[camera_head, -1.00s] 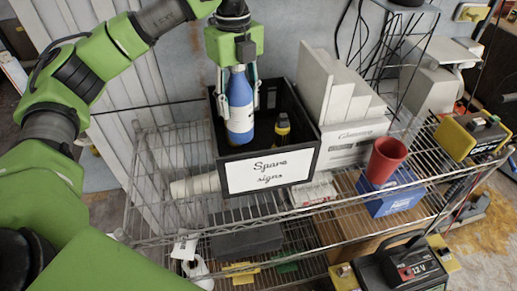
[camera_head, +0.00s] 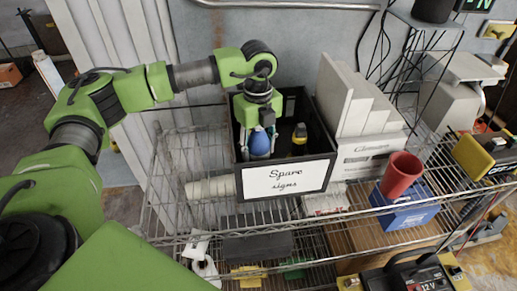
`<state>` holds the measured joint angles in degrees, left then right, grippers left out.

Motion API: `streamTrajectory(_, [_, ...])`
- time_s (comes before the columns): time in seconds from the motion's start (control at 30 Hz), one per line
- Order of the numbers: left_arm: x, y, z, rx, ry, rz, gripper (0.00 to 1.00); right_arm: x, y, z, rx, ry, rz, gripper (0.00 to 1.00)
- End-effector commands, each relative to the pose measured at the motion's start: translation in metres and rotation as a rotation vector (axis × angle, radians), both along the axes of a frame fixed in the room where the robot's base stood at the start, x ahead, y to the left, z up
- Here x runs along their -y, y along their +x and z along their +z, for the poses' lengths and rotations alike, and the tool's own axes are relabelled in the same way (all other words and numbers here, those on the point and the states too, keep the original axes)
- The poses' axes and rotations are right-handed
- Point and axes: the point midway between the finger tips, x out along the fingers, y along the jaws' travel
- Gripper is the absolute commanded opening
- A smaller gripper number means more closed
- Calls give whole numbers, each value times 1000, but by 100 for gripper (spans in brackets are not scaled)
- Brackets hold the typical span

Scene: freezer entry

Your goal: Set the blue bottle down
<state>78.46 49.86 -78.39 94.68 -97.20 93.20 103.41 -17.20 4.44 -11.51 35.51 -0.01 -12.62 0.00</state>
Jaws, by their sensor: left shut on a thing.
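The blue bottle (camera_head: 259,145) is inside the black box (camera_head: 327,152) labelled "Spare signs", on the left side of the box. Only its blue upper part shows; the box's front wall and label hide the lower part, so I cannot tell whether it touches the box floor. My left gripper (camera_head: 258,133) is above the bottle, reaching down into the box, with its fingers shut on the bottle's top. My right gripper is not in view.
A dark bottle with a yellow cap (camera_head: 299,138) stands in the box to the right. The box sits on a wire shelf (camera_head: 170,196). White boards (camera_head: 352,100), a red cup (camera_head: 401,174) and a blue box (camera_head: 405,208) are on the right. White cups (camera_head: 209,188) lie at left.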

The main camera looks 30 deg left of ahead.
Motion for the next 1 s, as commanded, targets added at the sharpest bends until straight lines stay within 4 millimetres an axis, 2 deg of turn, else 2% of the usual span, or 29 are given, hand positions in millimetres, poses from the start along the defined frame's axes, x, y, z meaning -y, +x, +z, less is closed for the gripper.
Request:
streamTrajectory(0.03, [0,0,-3,-1,0,1,5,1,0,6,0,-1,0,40])
streamTrajectory(0.17, [0,0,-15,1,-1,0,5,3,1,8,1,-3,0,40])
streamTrajectory(0.53, [0,1,-21,3,-2,0,5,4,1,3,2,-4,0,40])
streamTrajectory(0.57, [0,0,-20,0,0,0,51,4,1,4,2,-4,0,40])
streamTrajectory(0.6, [0,0,-20,0,0,0,60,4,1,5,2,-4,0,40])
streamTrajectory(1.0, [0,0,-16,0,0,0,60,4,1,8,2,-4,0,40])
